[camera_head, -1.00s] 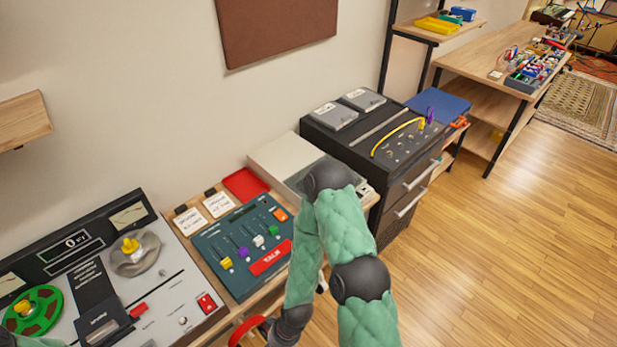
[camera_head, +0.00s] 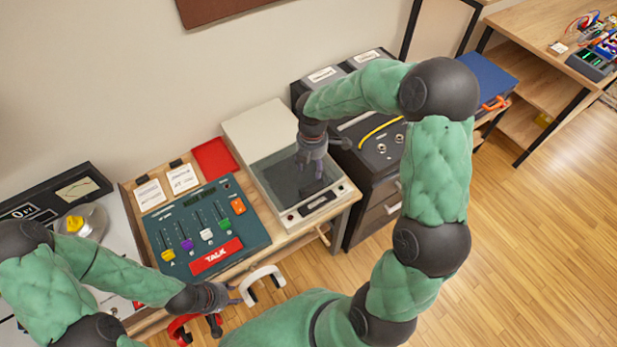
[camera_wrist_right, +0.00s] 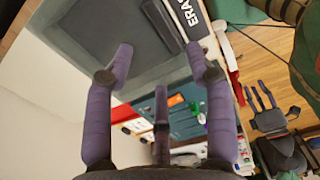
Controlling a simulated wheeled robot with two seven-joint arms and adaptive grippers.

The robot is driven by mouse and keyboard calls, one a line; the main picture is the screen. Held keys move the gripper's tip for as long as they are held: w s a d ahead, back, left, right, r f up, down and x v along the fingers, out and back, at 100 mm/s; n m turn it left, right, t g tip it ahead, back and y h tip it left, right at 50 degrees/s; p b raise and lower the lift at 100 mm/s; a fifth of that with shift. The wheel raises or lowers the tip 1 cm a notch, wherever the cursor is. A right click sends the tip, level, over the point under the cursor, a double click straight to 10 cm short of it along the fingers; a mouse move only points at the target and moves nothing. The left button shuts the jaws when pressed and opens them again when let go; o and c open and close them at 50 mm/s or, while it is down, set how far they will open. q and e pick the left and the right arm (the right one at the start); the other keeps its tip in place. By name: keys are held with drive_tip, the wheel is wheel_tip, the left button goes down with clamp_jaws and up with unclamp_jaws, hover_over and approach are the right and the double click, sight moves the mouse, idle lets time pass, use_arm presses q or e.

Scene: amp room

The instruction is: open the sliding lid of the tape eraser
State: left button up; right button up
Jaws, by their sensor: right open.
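The tape eraser (camera_head: 262,128) is a cream box on the bench with a dark, see-through lid (camera_head: 277,178) over its front part. A black bar-shaped handle (camera_head: 318,202) is near the lid's front edge. In the right wrist view, the grey lid (camera_wrist_right: 75,32), black handle (camera_wrist_right: 164,25) and "ERAS…" label (camera_wrist_right: 193,14) show at the top. My right gripper (camera_head: 314,168) is open and empty above the lid, behind the handle; contact cannot be told. My left gripper (camera_head: 228,296) hangs before the bench edge; its spread fingers show in the right wrist view (camera_wrist_right: 262,97).
A mixer panel (camera_head: 207,228) with coloured faders and a red tray (camera_head: 214,156) stand left of the eraser. A black cabinet (camera_head: 372,190) stands to its right. White (camera_head: 262,284) and red (camera_head: 178,328) hooks are at the bench front.

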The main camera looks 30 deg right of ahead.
sight(311, 184)
wheel_tip(311, 184, down, 10)
drive_tip(key=shift+a+f+b, duration=0.15)
drive_tip(key=shift+f+b, duration=0.05)
drive_tip(key=shift+b, duration=1.05)
clamp_jaws()
